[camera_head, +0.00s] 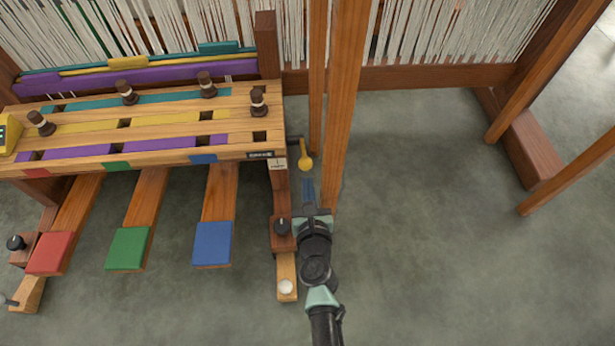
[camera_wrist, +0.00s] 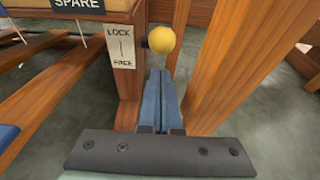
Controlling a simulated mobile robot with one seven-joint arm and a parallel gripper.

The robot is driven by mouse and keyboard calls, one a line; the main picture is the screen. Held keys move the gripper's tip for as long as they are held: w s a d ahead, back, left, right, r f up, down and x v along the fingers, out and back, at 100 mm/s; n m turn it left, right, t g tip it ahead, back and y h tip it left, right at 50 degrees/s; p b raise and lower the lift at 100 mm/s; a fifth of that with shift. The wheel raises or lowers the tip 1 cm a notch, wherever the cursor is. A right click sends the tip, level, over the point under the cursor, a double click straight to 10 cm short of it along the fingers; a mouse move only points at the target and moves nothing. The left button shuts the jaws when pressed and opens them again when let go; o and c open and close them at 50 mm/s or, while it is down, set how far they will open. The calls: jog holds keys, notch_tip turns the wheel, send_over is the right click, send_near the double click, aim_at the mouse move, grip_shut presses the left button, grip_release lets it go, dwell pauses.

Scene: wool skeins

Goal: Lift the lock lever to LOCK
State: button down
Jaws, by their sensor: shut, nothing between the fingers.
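The lock lever (camera_head: 305,160) has a yellow ball knob and sticks out from the right side of the loom's front post. In the wrist view its yellow knob (camera_wrist: 161,40) is to the right of a white label (camera_wrist: 121,47) reading LOCK at the top and FREE at the bottom. The knob appears level with the LOCK end in that view. My gripper (camera_head: 308,184) is shut and empty, its blue fingers together. In the wrist view the fingertips (camera_wrist: 160,75) point toward the knob from just below it in the picture. I cannot tell whether they touch.
Wooden uprights (camera_head: 345,100) stand close on the right of my gripper. The loom post (camera_wrist: 130,70) is close on the left. Red, green and blue treadles (camera_head: 212,244) lie further left. Open grey floor (camera_head: 430,220) is to the right.

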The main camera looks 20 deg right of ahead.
aim_at(306, 163)
jog(key=shift+w+r+p, duration=0.3)
jog(key=shift+r, duration=0.25)
jog(key=r+p, duration=0.2)
jog(key=w+r+p, duration=0.1)
jog(key=shift+w+d+r, duration=0.1)
jog(key=shift+d+r, duration=0.1)
jog(key=shift+d, duration=0.05)
jog(key=shift+w+r+p, duration=0.25)
jog(key=shift+r+p, duration=0.1)
jog(key=shift+p, duration=0.05)
jog(key=shift+f, duration=0.2)
